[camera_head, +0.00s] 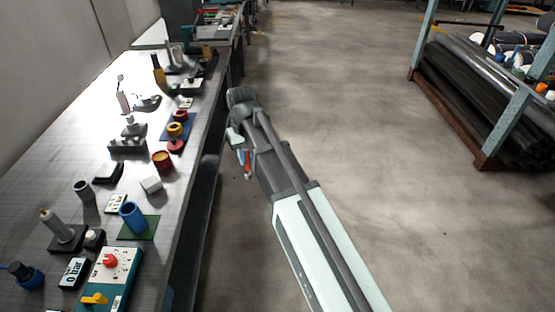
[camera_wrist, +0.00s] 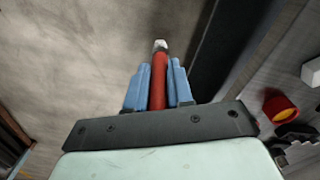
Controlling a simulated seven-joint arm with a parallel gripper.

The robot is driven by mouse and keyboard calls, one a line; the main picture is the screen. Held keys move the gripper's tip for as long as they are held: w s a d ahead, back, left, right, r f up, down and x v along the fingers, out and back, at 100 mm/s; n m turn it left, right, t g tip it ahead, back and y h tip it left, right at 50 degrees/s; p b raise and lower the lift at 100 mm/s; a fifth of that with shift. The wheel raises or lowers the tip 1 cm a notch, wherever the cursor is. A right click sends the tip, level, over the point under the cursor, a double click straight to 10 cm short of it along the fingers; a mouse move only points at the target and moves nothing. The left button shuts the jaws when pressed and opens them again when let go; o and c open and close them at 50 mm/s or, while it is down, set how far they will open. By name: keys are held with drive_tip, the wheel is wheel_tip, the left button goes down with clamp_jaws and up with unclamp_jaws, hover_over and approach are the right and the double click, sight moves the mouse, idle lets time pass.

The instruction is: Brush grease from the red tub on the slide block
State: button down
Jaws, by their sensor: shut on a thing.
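My gripper (camera_head: 242,157) is off the bench's right edge, above the floor. In the wrist view its blue fingers (camera_wrist: 159,88) are shut on a red-handled brush (camera_wrist: 159,72) with a pale tip; the brush also shows in the head view (camera_head: 248,172). The red tub (camera_head: 162,160), with a yellow-orange inside, stands on the bench to the left of the gripper. The tub is at the right in the wrist view (camera_wrist: 282,108). A grey metal block (camera_head: 127,146) left of the tub may be the slide block; I cannot tell for sure. The brush is apart from both.
The long bench (camera_head: 60,155) holds a white block (camera_head: 151,185), a blue cup (camera_head: 132,217), a red-and-yellow stack (camera_head: 176,137) and a control box (camera_head: 108,272). The floor (camera_head: 400,200) is clear. A rack with dark pipes (camera_head: 470,90) stands at right.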

drive_tip(key=w+a+r+n, duration=0.1)
drive_tip(key=w+a+r, duration=0.15)
drive_tip(key=a, duration=1.05)
drive_tip(key=w+a+r+n, duration=0.1)
drive_tip(key=a+r, duration=0.2)
drive_tip(key=a, duration=1.1)
drive_tip(key=w+a+r+m, duration=0.3)
drive_tip(key=w+a+m, duration=0.2)
drive_tip(key=m, duration=0.1)
drive_tip(key=shift+w+a+m, duration=0.2)
drive_tip(key=shift+m, duration=0.1)
drive_tip(key=shift+f, duration=0.15)
drive_tip(key=shift+f, duration=2.85)
drive_tip(key=shift+f, duration=0.6)
drive_tip(key=shift+r, duration=0.15)
wheel_tip(320, 180, up, 7)
